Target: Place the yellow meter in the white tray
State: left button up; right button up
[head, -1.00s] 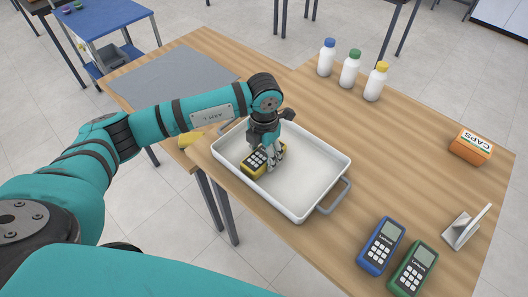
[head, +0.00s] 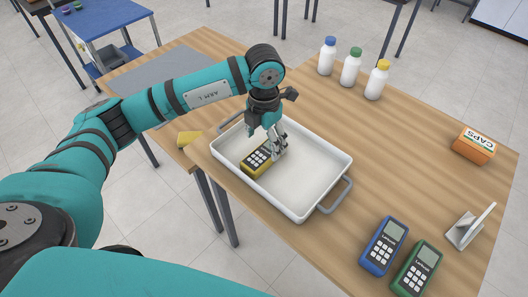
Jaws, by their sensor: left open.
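The yellow meter (head: 257,160), with a dark face and pale keys, lies in the white tray (head: 307,212), near its left side. My left gripper (head: 277,152) is open, just above and to the right of the meter, over the tray. Its fingers hide part of the meter's upper end. I cannot tell from this angle whether a finger still touches the meter. My right gripper is not in view.
A blue meter (head: 383,246) and a green meter (head: 416,270) lie at the front right. Three white bottles (head: 350,68) stand at the back. A yellow item (head: 188,138) lies left of the tray.

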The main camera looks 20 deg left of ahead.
aim_at(264, 152)
pick_arm(q)
notch_tip(264, 152, up, 7)
jog(key=b, duration=0.1)
jog(key=shift+f, duration=0.2)
